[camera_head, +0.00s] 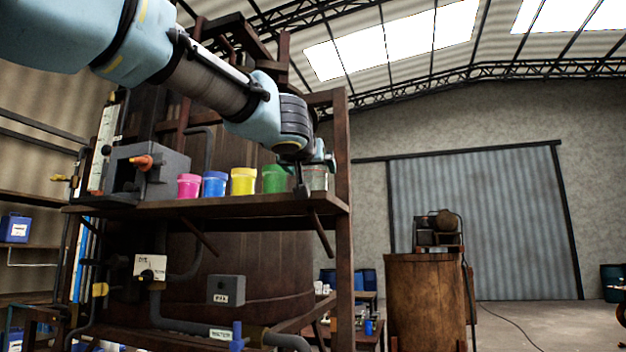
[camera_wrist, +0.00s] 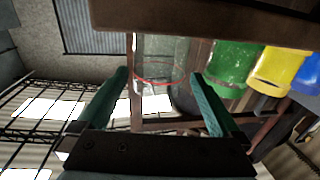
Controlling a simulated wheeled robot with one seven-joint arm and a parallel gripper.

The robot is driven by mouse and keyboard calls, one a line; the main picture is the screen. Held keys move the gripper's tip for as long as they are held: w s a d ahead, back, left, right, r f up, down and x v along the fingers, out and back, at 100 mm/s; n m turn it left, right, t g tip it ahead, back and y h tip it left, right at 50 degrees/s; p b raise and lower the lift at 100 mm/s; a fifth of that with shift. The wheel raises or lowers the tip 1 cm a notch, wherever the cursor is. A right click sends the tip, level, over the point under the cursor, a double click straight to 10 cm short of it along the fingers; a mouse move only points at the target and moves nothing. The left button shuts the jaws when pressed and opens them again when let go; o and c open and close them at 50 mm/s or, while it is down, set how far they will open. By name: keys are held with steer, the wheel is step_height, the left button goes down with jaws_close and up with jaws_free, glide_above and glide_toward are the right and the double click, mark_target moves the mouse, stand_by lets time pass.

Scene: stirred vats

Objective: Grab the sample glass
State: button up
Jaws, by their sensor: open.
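The sample glass (camera_head: 319,180) is a clear, see-through cup at the right end of a row on the wooden shelf (camera_head: 240,208). Part of it is hidden behind my gripper in the head view. In the wrist view, which is turned over, the glass (camera_wrist: 158,62) has a thin red line around it and appears between and just beyond my fingertips. My gripper (camera_wrist: 160,76) is open and empty, with one finger toward each side of the glass. I cannot tell whether either finger touches it.
A green cup (camera_head: 275,179) stands closest to the glass, then yellow (camera_head: 243,181), blue (camera_head: 214,184) and pink (camera_head: 189,186) cups. A wooden post (camera_head: 343,190) rises just right of the glass. A grey box (camera_head: 150,170) sits at the shelf's left.

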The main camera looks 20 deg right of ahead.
mark_target(315, 174)
steer(key=x, duration=0.5)
steer(key=shift+c, duration=0.2)
jaws_close()
stand_by(0.6)
step_height(315, 174, up, 10)
steer(key=p, duration=0.8)
steer(key=shift+r, duration=0.1)
